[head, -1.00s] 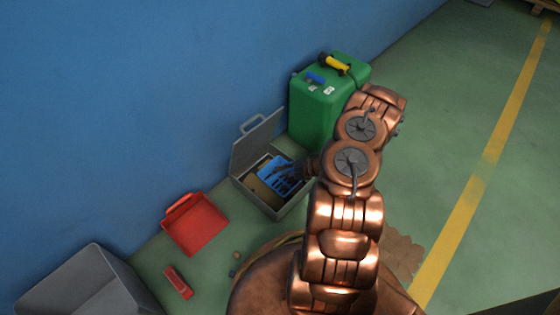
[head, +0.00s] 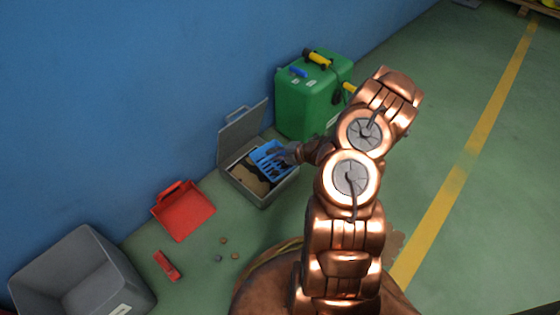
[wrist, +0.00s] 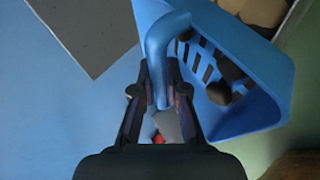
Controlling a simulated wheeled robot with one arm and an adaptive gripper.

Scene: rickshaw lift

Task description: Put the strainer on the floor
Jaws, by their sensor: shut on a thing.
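The blue slotted strainer (head: 270,157) is at the open grey toolbox (head: 262,201), over its right part. In the wrist view the strainer (wrist: 255,62) fills the upper right, with slots in its wall and dark lumps seen in or through it. My gripper (wrist: 162,92) is shut on the strainer's blue handle, which runs up between the fingers. In the head view my gripper (head: 291,154) is at the strainer's right side. I cannot tell whether the strainer touches the toolbox.
A green canister (head: 312,105) stands behind the toolbox. A red dustpan (head: 185,212), a small red object (head: 167,266), several small lumps (head: 222,241) and a grey bin (head: 75,262) are at the left. Blue wall (head: 110,110) borders this. Green floor is free at the right.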

